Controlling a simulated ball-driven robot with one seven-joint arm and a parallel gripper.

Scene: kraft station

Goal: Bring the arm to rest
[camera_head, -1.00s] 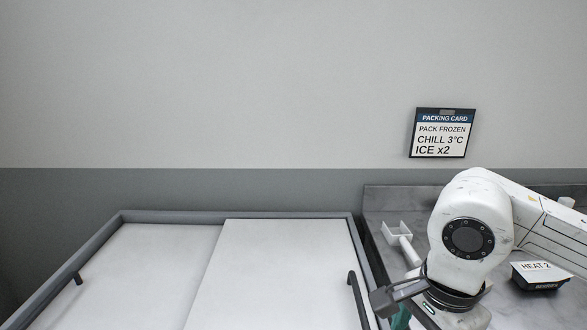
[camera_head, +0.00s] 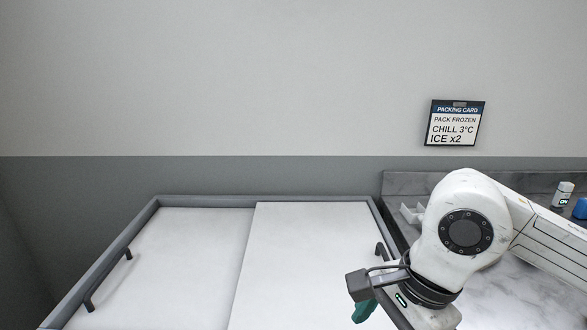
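My arm (camera_head: 465,230) is in the lower right, bent, with its wrist low over the right edge of the white chest with sliding lids. The white wrist end carrying my gripper (camera_head: 425,308) runs to the bottom edge. A dark grey block (camera_head: 358,284) sticks out to its left. A teal piece (camera_head: 364,311) shows below that block; I cannot tell whether it is a finger or something held. The fingertips are not clearly visible, so their opening cannot be told.
The chest (camera_head: 310,260) has dark handles (camera_head: 108,278) and a grey rim. A marble counter (camera_head: 520,290) lies right, with a white scoop-like item (camera_head: 411,213), a white bottle (camera_head: 563,194) and a blue item (camera_head: 581,208). A packing card (camera_head: 455,124) hangs on the wall.

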